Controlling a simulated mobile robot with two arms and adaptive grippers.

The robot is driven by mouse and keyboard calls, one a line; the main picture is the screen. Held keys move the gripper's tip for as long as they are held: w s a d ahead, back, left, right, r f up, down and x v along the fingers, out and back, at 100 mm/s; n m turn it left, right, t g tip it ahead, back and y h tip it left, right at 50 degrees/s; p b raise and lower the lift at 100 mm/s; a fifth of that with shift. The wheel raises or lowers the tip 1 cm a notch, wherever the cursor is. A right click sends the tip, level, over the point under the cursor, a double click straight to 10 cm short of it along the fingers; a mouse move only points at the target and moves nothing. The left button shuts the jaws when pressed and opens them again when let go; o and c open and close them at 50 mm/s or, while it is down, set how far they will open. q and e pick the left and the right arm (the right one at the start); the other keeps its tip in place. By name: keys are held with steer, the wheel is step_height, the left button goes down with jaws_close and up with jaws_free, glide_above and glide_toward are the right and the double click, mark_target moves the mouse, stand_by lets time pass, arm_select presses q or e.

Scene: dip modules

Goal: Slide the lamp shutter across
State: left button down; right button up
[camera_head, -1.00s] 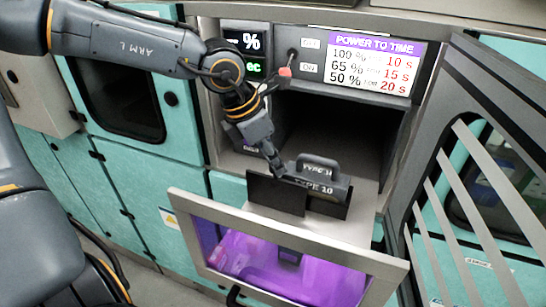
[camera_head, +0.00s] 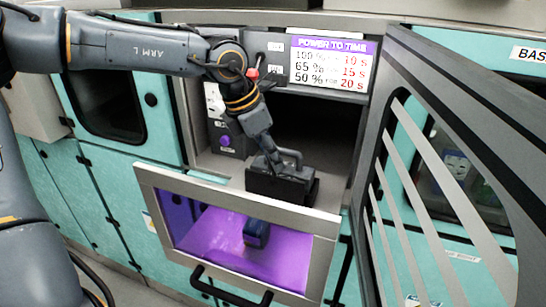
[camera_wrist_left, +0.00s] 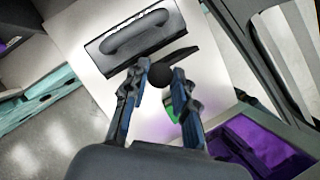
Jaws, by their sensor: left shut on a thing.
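I cannot tell for certain that this piece belongs to the lamp shutter. Just beyond the fingertips is a black block with a loop handle (camera_head: 292,156), on a pale metal plate; its handle also shows in the left wrist view (camera_wrist_left: 135,32). The gripper hides part of the block in the head view. My right gripper is not in view.
A slatted grey door (camera_head: 440,130) stands open at the right. A power-to-time sign (camera_head: 332,62) is above the dark bay.

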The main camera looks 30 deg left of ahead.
arm_select(q)
steer(key=c, duration=1.1)
jaws_free()
steer(key=shift+d, duration=0.25)
steer(key=shift+o, duration=0.2)
steer(key=shift+w+d, duration=0.1)
steer(key=shift+r, duration=0.2)
steer(key=v, duration=1.1)
steer(key=shift+r, duration=0.3)
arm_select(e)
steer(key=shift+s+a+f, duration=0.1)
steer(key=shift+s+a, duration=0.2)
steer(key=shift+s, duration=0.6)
